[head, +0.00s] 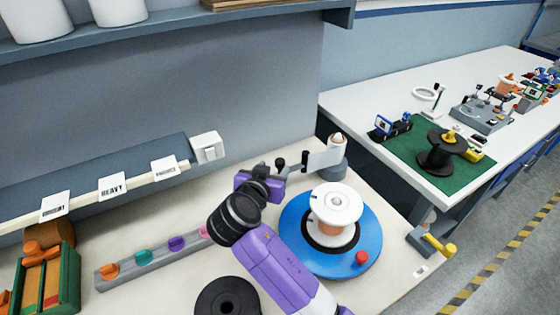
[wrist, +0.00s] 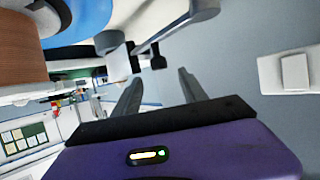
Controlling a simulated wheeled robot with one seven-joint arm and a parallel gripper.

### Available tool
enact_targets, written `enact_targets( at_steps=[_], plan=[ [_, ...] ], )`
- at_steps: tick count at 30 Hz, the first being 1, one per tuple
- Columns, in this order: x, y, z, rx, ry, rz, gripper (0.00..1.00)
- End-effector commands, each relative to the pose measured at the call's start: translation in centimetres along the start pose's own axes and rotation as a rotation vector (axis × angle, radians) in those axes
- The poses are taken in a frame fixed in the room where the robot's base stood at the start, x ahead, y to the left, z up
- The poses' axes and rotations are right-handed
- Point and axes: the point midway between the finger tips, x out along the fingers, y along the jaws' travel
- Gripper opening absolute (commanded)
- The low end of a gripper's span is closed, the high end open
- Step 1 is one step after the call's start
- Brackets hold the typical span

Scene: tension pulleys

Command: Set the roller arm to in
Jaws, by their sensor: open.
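The roller arm (head: 322,158) is a light grey bar on a grey round post behind the blue turntable, with a pale roller (head: 337,141) at its right end. A small black knob (head: 280,163) shows at its left end. My gripper (head: 274,182) is just in front of and below this knob, apart from it as far as I can tell. In the wrist view, the gripper (wrist: 160,76) has its two fingers spread and nothing between them. The black knob (wrist: 157,61) is just beyond the fingertips, with the grey arm (wrist: 190,22) above.
A white spool (head: 336,203) stands on the blue turntable (head: 300,255), right of my arm. A rail with coloured knobs (head: 150,255) lies left. A white switch box (head: 207,147) is on the wall.

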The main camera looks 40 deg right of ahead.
Motion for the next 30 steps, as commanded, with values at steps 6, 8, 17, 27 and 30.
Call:
enact_targets(
  at_steps=[6,8,17,27,30],
  plan=[
    [2.5,0.2,-0.1,0.001,-0.004,0.007,0.5],
    [3.5,0.2,-0.1,0.001,-0.003,0.006,0.5],
    [7.1,0.1,0.0,0.0,-0.003,0.003,0.5],
    [7.6,0.1,0.1,0.0,-0.002,0.0,0.5],
    [7.6,0.1,0.1,0.0,-0.002,0.0,0.34]
  ],
)
